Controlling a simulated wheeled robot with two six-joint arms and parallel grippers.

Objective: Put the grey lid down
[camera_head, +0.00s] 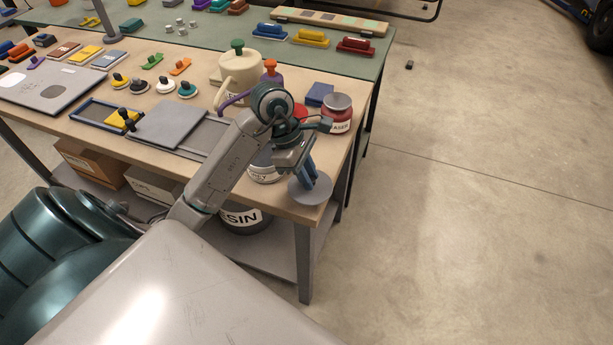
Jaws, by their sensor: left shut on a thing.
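The grey lid (299,193) is a flat round disc near the front right corner of the wooden table. My left gripper (311,177) is shut on it from above, with its blue fingers pointing down. The fingers and wrist hide part of the lid. I cannot tell whether the lid touches the tabletop or hangs just above it. A grey labelled tin (263,174) stands just left of the lid, partly behind my arm. My right gripper is not in view.
A red labelled jar (340,121) and a blue block (319,94) stand behind the lid. A cream watering-can-like vessel (231,76) stands further back. A sliding-cover tray (168,124) lies left of my arm. The table edge (307,219) is close.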

